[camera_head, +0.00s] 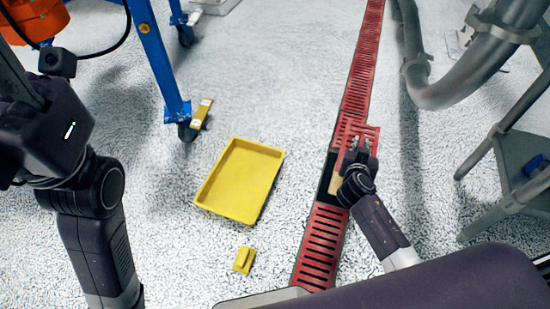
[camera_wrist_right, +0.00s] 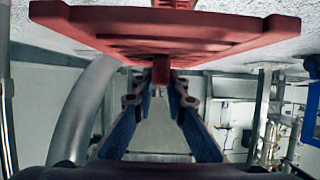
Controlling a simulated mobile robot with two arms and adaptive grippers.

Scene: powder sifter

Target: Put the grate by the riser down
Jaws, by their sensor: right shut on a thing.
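My right gripper (camera_head: 358,158) is shut on the riser of a red slotted grate (camera_head: 371,134). In the right wrist view the red riser (camera_wrist_right: 161,70) sits between the two fingertips (camera_wrist_right: 160,88), and the grate plate (camera_wrist_right: 165,30) spans the top of the picture. In the head view the grate is over the red-grated floor channel (camera_head: 325,225), partly hidden by the gripper. I cannot tell whether it touches the channel. A dark open gap (camera_head: 326,178) shows in the channel just left of my gripper. My left arm is at the left; its fingers are not visible.
A yellow tray (camera_head: 240,182) lies on the speckled floor left of the channel, with a small yellow block (camera_head: 244,260) nearer me. A blue wheeled frame (camera_head: 160,60) stands at upper left. Grey pipes (camera_head: 430,85) and a metal stand (camera_head: 510,165) are at right.

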